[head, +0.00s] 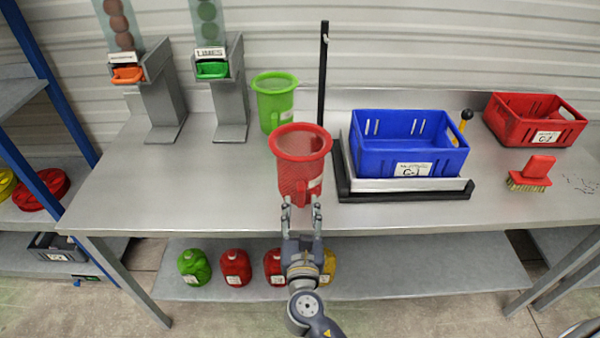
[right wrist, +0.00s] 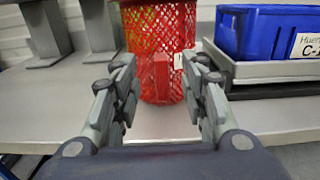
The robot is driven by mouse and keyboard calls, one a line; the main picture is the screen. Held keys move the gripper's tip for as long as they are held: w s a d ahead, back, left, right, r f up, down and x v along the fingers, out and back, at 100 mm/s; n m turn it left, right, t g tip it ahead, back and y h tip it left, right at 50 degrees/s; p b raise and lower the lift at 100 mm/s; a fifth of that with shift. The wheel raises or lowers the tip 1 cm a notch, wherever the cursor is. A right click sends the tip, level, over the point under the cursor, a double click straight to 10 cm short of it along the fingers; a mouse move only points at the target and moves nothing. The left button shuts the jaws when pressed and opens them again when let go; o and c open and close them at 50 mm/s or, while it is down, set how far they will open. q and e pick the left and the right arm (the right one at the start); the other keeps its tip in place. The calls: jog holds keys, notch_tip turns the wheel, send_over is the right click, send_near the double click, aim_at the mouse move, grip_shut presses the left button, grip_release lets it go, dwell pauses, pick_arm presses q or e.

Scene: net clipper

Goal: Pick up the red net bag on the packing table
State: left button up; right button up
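The red net bag (head: 300,165) is an upright mesh basket shape with a wide rim and a white label, on the packing table (head: 210,180). My right gripper (head: 301,208) is open in front of it, its fingers pointing at the lower part of the bag. In the right wrist view the red net bag (right wrist: 162,50) is straight ahead, beyond the spread fingertips of the gripper (right wrist: 163,85). A red block-like part faces me at its front. Nothing is between the fingers that I can see as gripped. My left gripper is not in view.
A green net bag (head: 273,105) stands behind left. To the right are a blue crate (head: 440,158) on a scale (head: 350,185), a red crate (head: 510,130) and a red brush (head: 538,168). A black post (head: 323,75) rises behind. The table's left front is clear.

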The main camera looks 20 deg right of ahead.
aim_at(301, 193)
jog(key=shift+x, duration=0.8)
jog(key=shift+w+d+p, duration=0.15)
jog(key=shift+w+p, duration=0.15)
jog(key=shift+w, duration=0.05)
jog(key=p+x, duration=0.1)
jog(key=x, duration=0.2)
jog(key=shift+w+f, duration=0.15)
jog(key=shift+w, duration=0.05)
jog(key=shift+w+d+f, duration=0.15)
jog(key=shift+w+d, duration=0.05)
jog(key=shift+w, duration=0.25)
grip_shut()
